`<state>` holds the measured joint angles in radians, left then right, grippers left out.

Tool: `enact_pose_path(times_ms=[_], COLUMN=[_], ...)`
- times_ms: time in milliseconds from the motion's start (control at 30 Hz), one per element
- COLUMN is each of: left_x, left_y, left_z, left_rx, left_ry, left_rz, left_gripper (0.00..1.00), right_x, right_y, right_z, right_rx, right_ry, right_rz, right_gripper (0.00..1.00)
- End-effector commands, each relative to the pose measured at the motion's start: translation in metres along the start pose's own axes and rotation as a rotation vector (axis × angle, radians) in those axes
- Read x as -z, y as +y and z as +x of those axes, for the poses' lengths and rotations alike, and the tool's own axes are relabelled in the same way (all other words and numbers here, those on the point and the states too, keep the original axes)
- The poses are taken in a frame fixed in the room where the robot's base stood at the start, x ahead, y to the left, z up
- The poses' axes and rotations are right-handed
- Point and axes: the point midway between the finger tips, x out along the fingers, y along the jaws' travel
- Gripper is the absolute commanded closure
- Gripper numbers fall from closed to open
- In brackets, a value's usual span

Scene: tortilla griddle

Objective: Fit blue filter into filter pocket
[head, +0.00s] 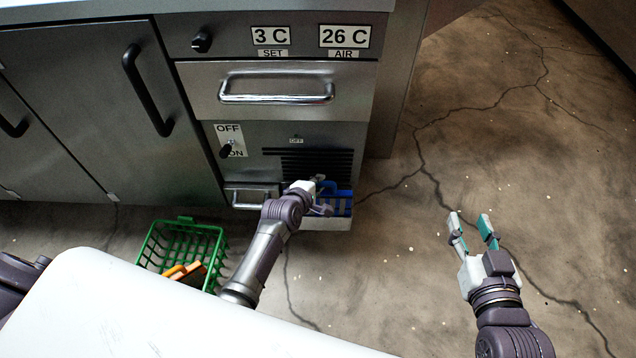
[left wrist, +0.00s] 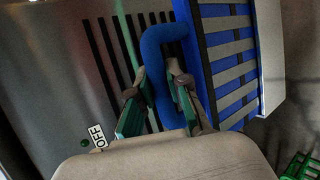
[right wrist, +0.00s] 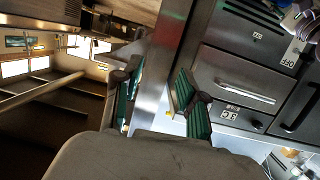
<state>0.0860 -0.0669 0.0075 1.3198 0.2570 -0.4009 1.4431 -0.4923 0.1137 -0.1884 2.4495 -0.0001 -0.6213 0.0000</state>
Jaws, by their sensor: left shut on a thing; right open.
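The blue filter (head: 338,204) is at the lower right of the steel unit, in front of the black vent slots. In the left wrist view the blue filter (left wrist: 228,70) shows grey slats in a blue frame, with a blue loop handle (left wrist: 158,75). My left gripper (head: 318,192) is shut on that handle. A pale tray-like ledge (head: 325,224), possibly the filter pocket, lies at the filter's lower edge; I cannot tell how far the filter sits in it. My right gripper (head: 470,228) is open and empty, over the floor at the right.
A green basket (head: 172,238) holding orange and dark items stands on the floor at the left. The unit has a closed drawer (head: 276,90), an OFF/ON switch (head: 228,148) and a small lower drawer (head: 250,196). Cracked floor at the right is clear.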

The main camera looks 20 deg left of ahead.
Motion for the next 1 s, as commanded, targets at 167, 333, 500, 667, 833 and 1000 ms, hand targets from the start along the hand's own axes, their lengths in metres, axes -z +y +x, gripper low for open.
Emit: enact_pose_path(times_ms=[167,333,500,667,833,1000], left_x=[0.0,0.0,0.001,0.001,0.001,0.002], left_y=[0.0,-0.001,-0.002,-0.003,-0.004,-0.006], left_z=[0.001,0.002,0.003,0.003,0.004,0.005], left_rx=[-0.004,-0.004,-0.004,-0.004,-0.004,-0.003], left_ry=[0.0,0.0,0.0,0.0,0.0,0.0], left_rz=[0.0,0.0,-0.001,-0.001,-0.001,-0.001], left_gripper=[1.0,1.0,1.0,1.0,1.0,1.0], right_x=[0.004,0.008,0.012,0.016,0.021,0.026], right_y=[-0.001,-0.001,-0.002,-0.003,-0.004,-0.004], right_z=[0.001,0.001,0.002,0.002,0.002,0.002], right_rx=[0.002,0.003,0.004,0.006,0.007,0.009], right_ry=[0.023,0.049,0.071,0.092,0.119,0.146], right_rz=[0.0,0.001,0.002,0.004,0.004,0.005], right_gripper=[0.58,0.58,0.58,0.58,0.58,0.58])
